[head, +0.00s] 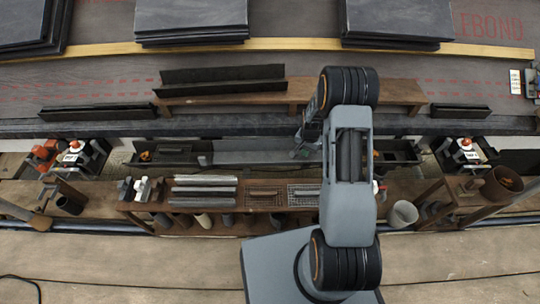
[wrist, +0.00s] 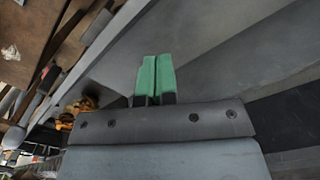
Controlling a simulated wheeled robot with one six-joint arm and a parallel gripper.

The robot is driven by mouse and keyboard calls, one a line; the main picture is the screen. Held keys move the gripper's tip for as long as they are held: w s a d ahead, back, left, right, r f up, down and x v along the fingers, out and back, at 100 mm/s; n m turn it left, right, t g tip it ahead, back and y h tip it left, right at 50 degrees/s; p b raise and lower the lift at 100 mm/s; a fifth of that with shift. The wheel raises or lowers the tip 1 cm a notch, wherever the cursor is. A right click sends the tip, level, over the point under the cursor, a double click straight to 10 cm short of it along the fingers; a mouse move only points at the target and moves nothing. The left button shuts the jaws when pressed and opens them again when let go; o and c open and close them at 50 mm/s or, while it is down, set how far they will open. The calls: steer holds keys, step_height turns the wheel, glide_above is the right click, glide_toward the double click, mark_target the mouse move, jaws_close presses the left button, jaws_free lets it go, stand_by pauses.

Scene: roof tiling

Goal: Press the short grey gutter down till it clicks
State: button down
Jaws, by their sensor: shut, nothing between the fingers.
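The short grey gutter (head: 250,152) lies along the eave, between a dark gutter length (head: 172,154) on its left and another dark length (head: 398,154) on its right. Whether it sits fully down in its brackets cannot be told. My gripper (head: 300,152) is at the right part of the grey gutter, partly hidden by my own arm. In the wrist view my gripper's green fingertips (wrist: 155,72) are together with nothing between them, in front of a broad grey surface (wrist: 205,28) that looks like the gutter. Whether they touch it is unclear.
A workbench (head: 150,207) below the eave holds grey lengths (head: 205,180) and wire trays (head: 303,193). Slate stacks (head: 190,18) lie up the roof. A dark trough piece (head: 222,78) rests on a wooden plank. A white bucket (head: 403,214) stands right of the bench.

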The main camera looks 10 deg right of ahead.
steer(key=shift+f+b, duration=0.85)
steer(key=shift+f, duration=0.4)
stand_by(0.4)
steer(key=shift+r, duration=0.15)
stand_by(0.4)
step_height(320, 180, up, 9)
steer(key=p, duration=0.6)
steer(key=shift+p, duration=0.35)
stand_by(0.5)
